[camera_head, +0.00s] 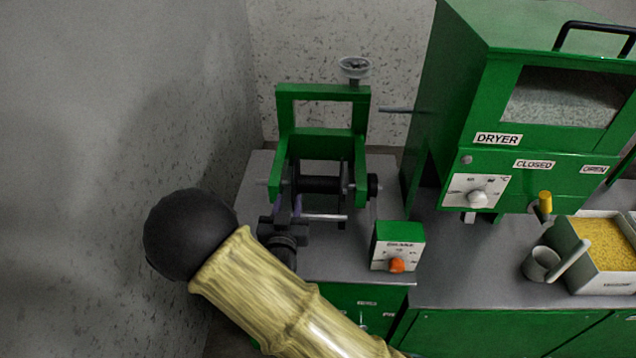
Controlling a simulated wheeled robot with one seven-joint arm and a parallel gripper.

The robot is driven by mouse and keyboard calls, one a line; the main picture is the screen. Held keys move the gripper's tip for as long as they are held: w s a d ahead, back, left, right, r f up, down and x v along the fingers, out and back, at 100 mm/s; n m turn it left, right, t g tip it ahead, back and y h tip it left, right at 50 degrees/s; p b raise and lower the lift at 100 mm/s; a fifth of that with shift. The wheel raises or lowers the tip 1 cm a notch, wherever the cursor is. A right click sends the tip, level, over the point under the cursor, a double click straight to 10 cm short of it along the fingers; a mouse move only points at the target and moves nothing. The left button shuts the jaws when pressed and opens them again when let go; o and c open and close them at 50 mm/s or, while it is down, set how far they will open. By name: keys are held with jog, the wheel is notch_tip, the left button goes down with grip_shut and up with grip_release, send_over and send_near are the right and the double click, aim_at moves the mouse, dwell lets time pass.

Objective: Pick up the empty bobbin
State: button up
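The empty bobbin (320,185) is a black spool with a bare core. It sits between the two side arms of the green winder frame (281,110), on a horizontal shaft. My gripper (287,205) is dark with purplish fingers. It reaches up from behind my arm to the bobbin's left side, close to its left flange. The fingertips overlap the flange and the frame's left arm in this view, so I cannot tell if they touch or how far apart they are. The gripper's base is partly hidden by my arm.
A small control box (398,246) with an orange knob stands to the right on the grey bench. Grey walls close off the left and back.

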aim_at(295, 177)
jog(key=w, duration=0.4)
jog(key=shift+w+d, duration=0.1)
jog(key=shift+w, duration=0.3)
jog(key=w, duration=0.1)
jog(key=w+p, duration=0.1)
jog(key=w, duration=0.2)
jog(key=shift+w+d+f, duration=0.15)
jog(key=shift+w+d, duration=0.1)
jog(key=shift+w+a, duration=0.15)
jog(key=shift+w, duration=0.1)
jog(key=shift+d, duration=0.2)
jog(key=shift+a, duration=0.1)
grip_shut()
